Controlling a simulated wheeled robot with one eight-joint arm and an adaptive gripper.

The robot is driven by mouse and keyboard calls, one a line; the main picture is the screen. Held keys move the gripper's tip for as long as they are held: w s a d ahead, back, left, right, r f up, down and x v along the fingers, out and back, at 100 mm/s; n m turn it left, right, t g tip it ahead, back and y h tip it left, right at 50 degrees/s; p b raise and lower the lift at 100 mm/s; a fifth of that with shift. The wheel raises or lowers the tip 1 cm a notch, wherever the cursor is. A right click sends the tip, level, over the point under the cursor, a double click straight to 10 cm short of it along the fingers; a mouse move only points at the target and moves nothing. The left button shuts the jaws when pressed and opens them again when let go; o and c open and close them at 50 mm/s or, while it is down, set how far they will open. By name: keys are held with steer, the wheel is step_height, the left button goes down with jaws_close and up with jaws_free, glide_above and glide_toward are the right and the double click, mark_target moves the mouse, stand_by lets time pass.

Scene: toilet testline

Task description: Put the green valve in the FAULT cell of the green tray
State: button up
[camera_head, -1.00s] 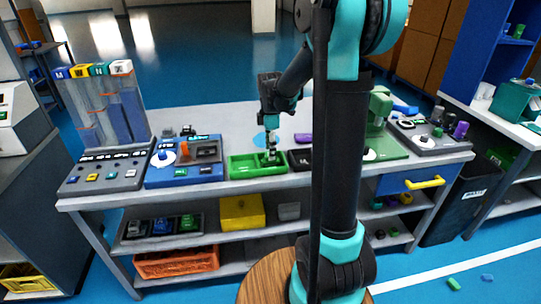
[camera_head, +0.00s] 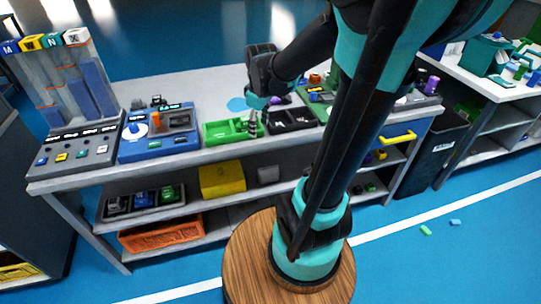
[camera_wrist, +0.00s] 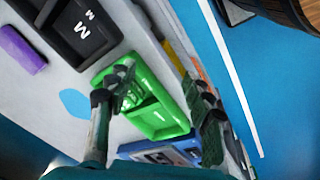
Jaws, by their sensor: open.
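The green tray (camera_head: 222,138) lies on the workbench and has divided cells. It also shows in the wrist view (camera_wrist: 168,122). A green valve-like part (camera_wrist: 127,94) with darker portions sits in the tray's end nearest the black M tray. I cannot read the cell labels well enough to tell which one is FAULT. My gripper (camera_head: 258,107) is over the right end of the green tray. In the wrist view my gripper (camera_wrist: 150,92) has its two fingers wide apart, with the tray and the part between and below them. Nothing is held.
A black tray marked M (camera_wrist: 82,28) and a purple block (camera_wrist: 20,48) are beside the green tray. A blue test station (camera_head: 158,147) stands to its left. A yellow box (camera_head: 222,181) and an orange crate (camera_head: 160,236) are on lower shelves.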

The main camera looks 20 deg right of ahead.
steer(key=s+d+f+m+t, duration=0.1)
steer(key=s+f+m+t, duration=0.1)
steer(key=s+f+m, duration=0.5)
steer(key=s+m, duration=0.1)
steer(key=s, duration=0.3)
steer(key=shift+d+f+m, duration=0.25)
steer(key=shift+f+m, duration=0.05)
steer(key=shift+m, duration=0.1)
steer(key=shift+o, duration=0.4)
